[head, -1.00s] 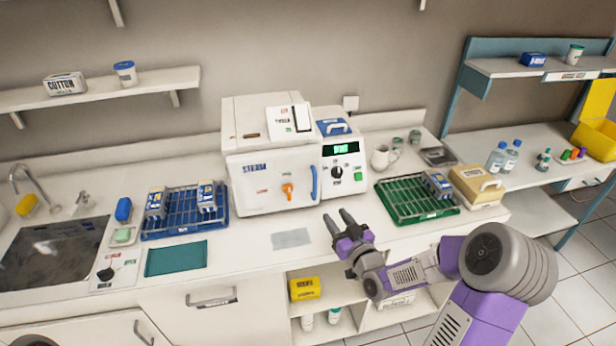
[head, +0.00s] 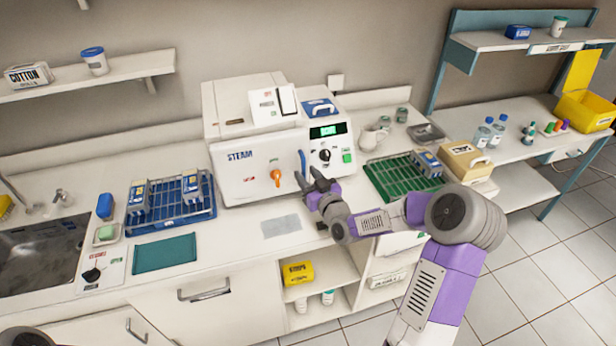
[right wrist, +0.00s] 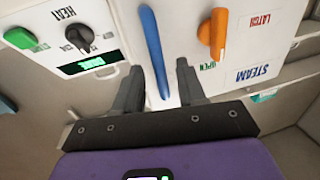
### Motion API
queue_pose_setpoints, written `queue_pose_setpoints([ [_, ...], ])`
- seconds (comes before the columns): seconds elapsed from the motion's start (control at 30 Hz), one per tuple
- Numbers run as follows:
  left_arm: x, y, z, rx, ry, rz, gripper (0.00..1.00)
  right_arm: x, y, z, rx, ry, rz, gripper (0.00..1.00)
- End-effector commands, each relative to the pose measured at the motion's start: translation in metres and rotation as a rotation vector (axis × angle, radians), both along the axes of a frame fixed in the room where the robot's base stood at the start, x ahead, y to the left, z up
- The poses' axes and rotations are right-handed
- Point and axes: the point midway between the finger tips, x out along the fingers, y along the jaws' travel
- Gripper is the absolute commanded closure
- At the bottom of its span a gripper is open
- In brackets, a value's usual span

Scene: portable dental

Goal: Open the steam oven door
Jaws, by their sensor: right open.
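The white steam oven (head: 228,178) stands on the counter, its front door shut. The door has an upright blue bar handle (head: 303,158) at its right edge and an orange latch knob (head: 276,177) left of it. My right gripper (head: 306,175) is open in front of the handle's lower part. In the right wrist view, which is upside down, the blue handle (right wrist: 152,45) lines up between the open fingers (right wrist: 160,66). I cannot tell whether they touch it. The orange latch (right wrist: 214,32) is beside the fingers there, near the OPEN label. My left gripper is not in view.
A control panel with a green display (head: 328,130) adjoins the door on the right. A blue rack (head: 172,222) stands left of the oven and a green rack (head: 385,182) to its right. A grey mat (head: 281,226) lies on clear counter in front.

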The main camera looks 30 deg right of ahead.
Motion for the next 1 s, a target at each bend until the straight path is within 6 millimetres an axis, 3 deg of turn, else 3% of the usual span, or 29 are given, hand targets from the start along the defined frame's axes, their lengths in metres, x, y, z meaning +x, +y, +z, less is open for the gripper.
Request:
queue_pose_setpoints([
  [0.17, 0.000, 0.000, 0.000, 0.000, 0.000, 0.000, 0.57, 0.000, 0.000, 0.000, 0.000, 0.000, 0.000, 0.63],
  [0.4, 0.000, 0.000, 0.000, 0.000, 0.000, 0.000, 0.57, 0.000, 0.000, 0.000, 0.000, 0.000, 0.000, 1.00],
  [0.77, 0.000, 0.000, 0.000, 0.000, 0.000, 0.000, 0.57, 0.000, 0.000, 0.000, 0.000, 0.001, -0.001, 1.00],
  [1.0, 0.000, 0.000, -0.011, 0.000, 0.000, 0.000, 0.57, 0.003, 0.015, -0.002, 0.000, 0.000, -0.013, 1.00],
])
